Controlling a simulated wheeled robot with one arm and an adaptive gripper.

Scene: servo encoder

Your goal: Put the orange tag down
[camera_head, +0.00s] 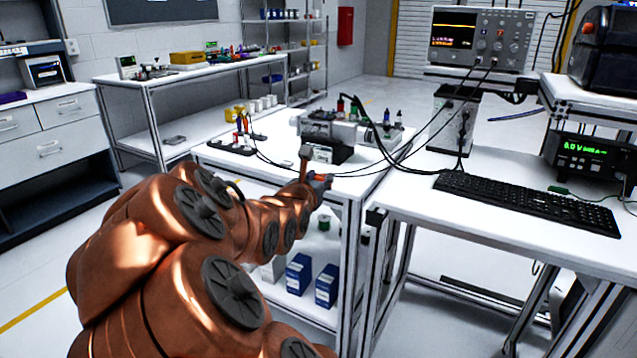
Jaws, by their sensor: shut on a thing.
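My gripper (318,180) is at the end of my copper-coloured arm, over the near edge of the middle white table (232,158). It is shut on the orange tag (321,177), of which only a small orange patch shows between the fingers. The gripper is small in this view and my own arm hides part of it. I cannot tell whether the tag touches the tabletop. The grey servo device (335,131) stands on a dark base just behind the gripper.
A dark rack with red and blue probes (240,140) stands left on the table. Black cables (385,155) run from the servo to the oscilloscope (478,38). A keyboard (528,200) and power supply (590,158) occupy the right bench. Blue boxes (299,274) sit on the lower shelf.

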